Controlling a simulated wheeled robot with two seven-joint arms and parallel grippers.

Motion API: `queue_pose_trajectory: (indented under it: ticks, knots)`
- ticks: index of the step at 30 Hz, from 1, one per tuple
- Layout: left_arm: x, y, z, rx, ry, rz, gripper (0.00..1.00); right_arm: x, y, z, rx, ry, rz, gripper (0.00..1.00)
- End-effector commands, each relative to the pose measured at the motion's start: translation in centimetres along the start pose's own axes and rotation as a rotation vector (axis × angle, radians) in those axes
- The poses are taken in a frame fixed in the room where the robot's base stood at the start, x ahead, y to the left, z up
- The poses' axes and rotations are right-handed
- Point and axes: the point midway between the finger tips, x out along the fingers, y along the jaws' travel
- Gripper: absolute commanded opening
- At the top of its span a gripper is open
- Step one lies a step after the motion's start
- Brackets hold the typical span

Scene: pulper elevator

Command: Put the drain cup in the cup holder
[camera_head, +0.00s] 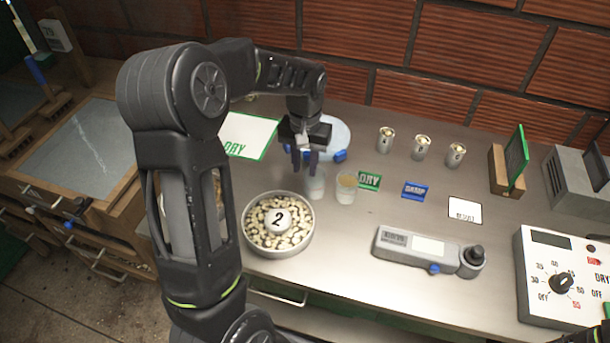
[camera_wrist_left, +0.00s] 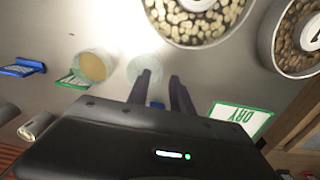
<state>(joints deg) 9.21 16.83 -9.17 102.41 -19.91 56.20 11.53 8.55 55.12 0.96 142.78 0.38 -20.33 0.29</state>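My left gripper (camera_head: 304,172) points down above the bench, its two dark fingers apart with nothing between them. A pale translucent cup (camera_head: 315,187) stands just below and beside the fingertips. It also shows in the left wrist view (camera_wrist_left: 146,67), close to one fingertip; I cannot tell whether they touch. A second clear cup with tan contents (camera_head: 347,188) stands right of it. Which one is the drain cup is not marked. A pale blue round piece with blue blocks (camera_head: 335,134) lies behind the gripper, partly hidden by it. I cannot make out a cup holder for certain. My right gripper is not in view.
A bowl of pale beans with a "2" ball (camera_head: 246,228) stands in front. DRY (camera_head: 369,181) and DAMP (camera_head: 414,190) signs, several small containers (camera_head: 421,148) and a grey meter (camera_head: 415,248) are to the right. Bare bench lies between bowl and meter.

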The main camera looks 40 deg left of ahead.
Motion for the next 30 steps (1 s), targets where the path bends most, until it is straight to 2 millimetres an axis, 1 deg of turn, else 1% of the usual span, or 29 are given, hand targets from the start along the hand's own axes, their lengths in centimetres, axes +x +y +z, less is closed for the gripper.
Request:
queue_pose_trajectory:
  ticks: [3,6,9,12,17,30]
  knots:
    - [-2.6,0.1,-0.1,0.001,0.005,0.001,0.27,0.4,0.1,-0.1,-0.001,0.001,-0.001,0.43]
    - [-4.5,0.0,-0.1,0.000,0.005,0.001,0.27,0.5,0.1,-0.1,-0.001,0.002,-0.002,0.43]
    - [-6.0,0.0,-0.1,0.001,0.003,0.001,0.27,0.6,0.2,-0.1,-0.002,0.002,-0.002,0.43]
    - [-6.9,0.0,0.0,0.001,0.000,0.001,0.27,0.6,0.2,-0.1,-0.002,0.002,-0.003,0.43]
    - [-7.3,0.0,0.0,0.000,-0.001,0.001,0.27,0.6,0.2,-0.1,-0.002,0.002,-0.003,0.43]
    - [-7.2,0.0,0.0,0.000,-0.001,0.001,0.27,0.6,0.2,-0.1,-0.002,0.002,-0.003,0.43]
